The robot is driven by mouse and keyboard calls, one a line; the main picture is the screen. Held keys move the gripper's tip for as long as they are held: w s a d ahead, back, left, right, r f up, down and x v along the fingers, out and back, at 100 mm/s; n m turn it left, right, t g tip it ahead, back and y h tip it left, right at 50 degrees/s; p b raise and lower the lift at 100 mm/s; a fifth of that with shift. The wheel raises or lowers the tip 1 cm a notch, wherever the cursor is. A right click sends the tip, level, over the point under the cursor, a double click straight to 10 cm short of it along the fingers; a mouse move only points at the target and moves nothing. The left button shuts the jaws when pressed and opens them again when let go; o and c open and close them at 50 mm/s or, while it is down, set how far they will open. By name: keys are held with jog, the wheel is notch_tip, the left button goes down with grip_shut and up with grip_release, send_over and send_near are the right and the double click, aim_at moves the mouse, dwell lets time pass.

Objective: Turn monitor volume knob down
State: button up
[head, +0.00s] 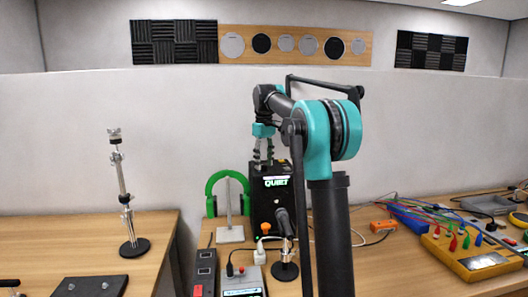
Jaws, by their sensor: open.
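A black box (260,207) with a lit green-and-white "QUIET" label stands on the right-hand bench. An orange round knob-like part (266,227) shows low on its front; I cannot tell whether it is the monitor volume knob. A grey device (242,282) with a red round top and a small screen lies in front of the box. My gripper (263,162) is open with its fingers pointing down at the box's top edge. It looks empty; I cannot tell whether it touches the box. My arm hides part of the bench to the right.
Green headphones (213,190) hang on a stand left of the box. A black power strip (205,270) and a small stand (285,270) are near the front. A yellow meter box (475,258) with cables is at right. A metal stand (128,205) occupies the left bench.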

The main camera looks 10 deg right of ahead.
aim_at(264, 164)
notch_tip(264, 164, up, 11)
jog(key=shift+r, duration=0.2)
jog(key=shift+s, duration=0.1)
dwell(0.5)
